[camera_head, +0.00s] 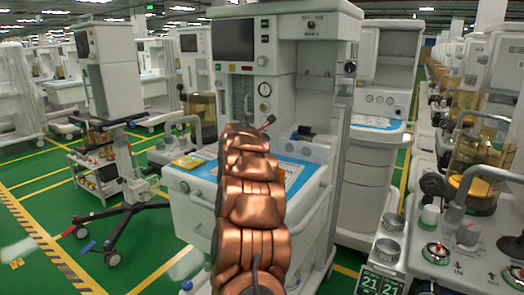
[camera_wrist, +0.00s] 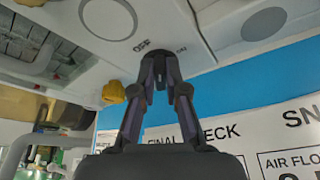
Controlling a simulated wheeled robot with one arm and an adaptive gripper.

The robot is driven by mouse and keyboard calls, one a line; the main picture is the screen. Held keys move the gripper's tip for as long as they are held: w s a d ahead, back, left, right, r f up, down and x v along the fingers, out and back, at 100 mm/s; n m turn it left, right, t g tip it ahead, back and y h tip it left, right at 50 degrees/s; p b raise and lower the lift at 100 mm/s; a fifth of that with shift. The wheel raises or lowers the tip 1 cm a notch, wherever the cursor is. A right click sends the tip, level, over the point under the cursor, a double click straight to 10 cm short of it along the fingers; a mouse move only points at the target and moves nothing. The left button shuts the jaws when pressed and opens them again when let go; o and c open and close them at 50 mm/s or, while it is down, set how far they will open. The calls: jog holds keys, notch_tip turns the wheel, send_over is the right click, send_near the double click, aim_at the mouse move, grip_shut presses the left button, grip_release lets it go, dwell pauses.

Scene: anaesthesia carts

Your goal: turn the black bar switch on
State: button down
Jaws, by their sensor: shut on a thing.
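In the wrist view my gripper (camera_wrist: 160,66) reaches up to the underside of a light grey panel (camera_wrist: 205,70). Its two dark fingers are closed in on a small black piece between the tips, which I take to be the black bar switch (camera_wrist: 160,58). Most of it is hidden by the fingertips. The word OFF is printed just beyond the tips, with a smaller mark to its right that looks like ON. In the head view my copper-coloured arm covers the front of the cart (camera_head: 290,75), and the gripper and switch cannot be made out there.
A yellow knob (camera_wrist: 113,92) sits just left of the fingers. A blue work surface (camera_wrist: 240,85) with printed check sheets (camera_wrist: 215,128) lies beyond. Another cart (camera_head: 385,110) stands close on the right, and a wheeled stand (camera_head: 122,160) is on the left over green floor.

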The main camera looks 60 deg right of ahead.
jog(key=m+b, duration=0.1)
jog(key=b, duration=0.2)
jog(key=f+m+t+b, duration=0.1)
jog(key=b, duration=0.2)
jog(key=m+b, duration=0.1)
jog(key=b, duration=0.3)
jog(key=shift+s+f+m+t+h, duration=0.3)
jog(key=shift+f+t, duration=0.1)
jog(key=m+t+h+b, duration=0.1)
jog(key=m+b, duration=0.1)
jog(key=b, duration=0.5)
jog(key=shift+f+m, duration=0.1)
jog(key=shift+m, duration=0.3)
jog(key=shift+m+b, duration=0.3)
jog(key=shift+b, duration=0.5)
jog(key=shift+r+m+t+b, duration=0.2)
jog(key=shift+m+t+b, duration=0.1)
jog(key=shift+b, duration=0.15)
jog(key=c, duration=1.2)
grip_release()
jog(key=shift+r, duration=0.1)
jog(key=shift+s, duration=0.1)
jog(key=shift+a, duration=0.1)
